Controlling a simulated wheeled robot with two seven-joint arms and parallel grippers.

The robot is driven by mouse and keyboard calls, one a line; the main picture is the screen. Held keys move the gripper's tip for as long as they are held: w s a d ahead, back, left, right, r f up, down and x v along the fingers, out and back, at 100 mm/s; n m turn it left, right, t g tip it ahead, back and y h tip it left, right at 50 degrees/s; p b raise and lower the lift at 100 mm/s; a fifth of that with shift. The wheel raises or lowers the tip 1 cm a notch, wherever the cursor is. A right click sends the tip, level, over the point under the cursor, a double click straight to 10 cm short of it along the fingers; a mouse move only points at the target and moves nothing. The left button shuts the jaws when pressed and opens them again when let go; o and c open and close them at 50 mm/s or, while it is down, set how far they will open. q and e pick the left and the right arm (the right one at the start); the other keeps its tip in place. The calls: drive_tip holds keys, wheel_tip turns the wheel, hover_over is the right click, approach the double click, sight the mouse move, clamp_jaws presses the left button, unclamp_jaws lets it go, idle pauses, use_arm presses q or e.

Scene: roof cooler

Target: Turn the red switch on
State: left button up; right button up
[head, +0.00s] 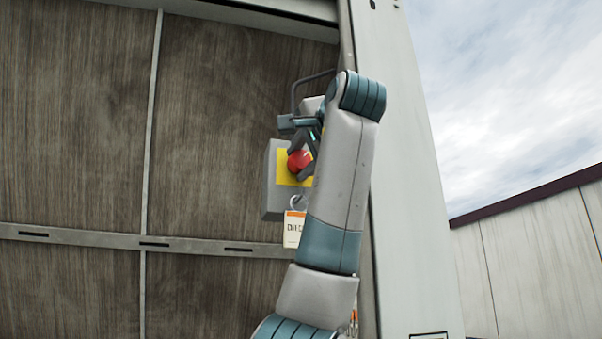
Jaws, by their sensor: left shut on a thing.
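The red switch (299,161) is a round red knob on a yellow plate, on the front of a grey box (275,190). The box is fixed near the right edge of the wooden panel wall. My left gripper (304,160) is at the switch, with its dark fingers shut on the red knob. My forearm hides the right side of the box and part of the yellow plate. My right gripper is not in the head view.
A pale metal post (405,180) stands just right of my arm. A slotted metal rail (150,243) crosses the wooden panels (75,120). The space left of the box is clear.

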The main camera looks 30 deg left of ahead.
use_arm(q)
drive_tip(key=m+b, duration=0.3)
drive_tip(key=m, duration=0.2)
drive_tip(key=shift+f+t, duration=0.15)
drive_tip(key=shift+t, duration=0.15)
drive_tip(key=m+b, duration=0.1)
drive_tip(key=m, duration=0.3)
drive_tip(key=shift+b, duration=0.4)
drive_tip(key=shift+m, duration=0.5)
drive_tip(key=o, duration=1.1)
drive_tip(key=shift+c, duration=0.2)
